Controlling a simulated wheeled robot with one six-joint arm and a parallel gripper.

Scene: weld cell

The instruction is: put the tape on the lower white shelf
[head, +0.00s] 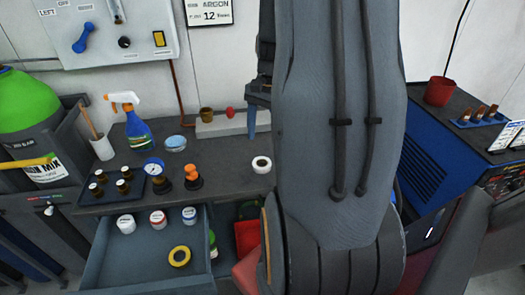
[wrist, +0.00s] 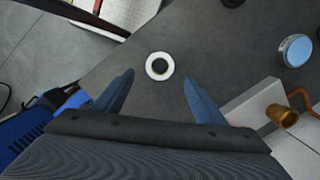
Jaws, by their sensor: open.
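A white tape roll (head: 262,164) with a dark centre lies flat on the dark bench top, just left of my arm. In the wrist view the roll (wrist: 159,66) sits between and slightly beyond the fingertips of my gripper (wrist: 158,80), which is open and empty above the bench. In the head view my arm hides part of the gripper. A yellow ring (head: 180,256), perhaps another tape roll, lies in the open drawer. A low white ledge (head: 213,130) stands at the back of the bench; I cannot tell if it is the lower white shelf.
A brass cup (wrist: 284,117) and a red object (head: 230,112) are at the ledge. A blue-lidded tin (wrist: 295,50), a spray bottle (head: 135,125), a gauge (head: 156,172) and an orange-topped object (head: 192,176) stand on the bench. The drawer (head: 150,275) is open below. Bench around the roll is clear.

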